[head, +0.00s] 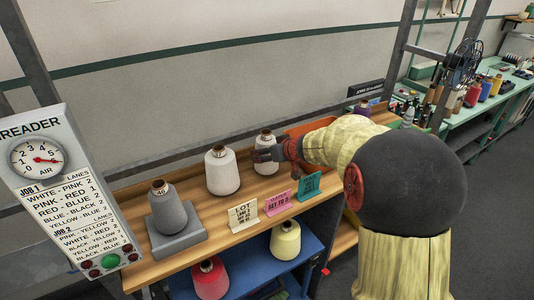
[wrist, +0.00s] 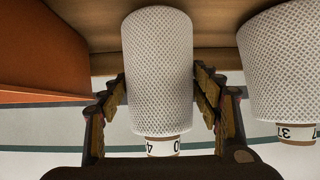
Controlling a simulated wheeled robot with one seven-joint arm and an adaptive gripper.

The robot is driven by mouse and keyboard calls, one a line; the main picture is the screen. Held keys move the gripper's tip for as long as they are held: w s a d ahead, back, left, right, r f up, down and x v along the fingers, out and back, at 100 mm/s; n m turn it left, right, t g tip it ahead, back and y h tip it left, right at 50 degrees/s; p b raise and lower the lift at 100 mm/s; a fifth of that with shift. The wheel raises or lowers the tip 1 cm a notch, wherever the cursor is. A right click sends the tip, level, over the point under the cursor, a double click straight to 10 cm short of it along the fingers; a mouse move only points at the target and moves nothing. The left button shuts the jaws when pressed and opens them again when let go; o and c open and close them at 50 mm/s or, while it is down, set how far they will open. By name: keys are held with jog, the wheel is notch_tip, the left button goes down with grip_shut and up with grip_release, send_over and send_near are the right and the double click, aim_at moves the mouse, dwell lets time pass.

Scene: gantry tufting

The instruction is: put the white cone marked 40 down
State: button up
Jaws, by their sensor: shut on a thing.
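The white cone marked 40 (wrist: 160,75) is between the fingers of my gripper (wrist: 160,100), which is shut on its sides. The wrist view is upside down, and the cone's wide base is at or close to the wooden shelf; I cannot tell whether it touches. In the head view the held cone (head: 265,142) is upright, with my gripper (head: 270,153) reaching it from the right and hiding part of it. The wooden shelf top (head: 205,228) runs below it.
A white cone marked 37 (head: 222,172) stands close on the left; it also shows in the wrist view (wrist: 285,70). An orange bin (head: 318,126) is behind on the right. A grey cone (head: 167,212) sits on a grey block farther left. Cream, pink and teal cards (head: 308,186) line the front edge.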

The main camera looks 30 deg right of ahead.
jog(key=shift+f, duration=0.1)
jog(key=o, duration=1.6)
jog(key=shift+o, duration=0.2)
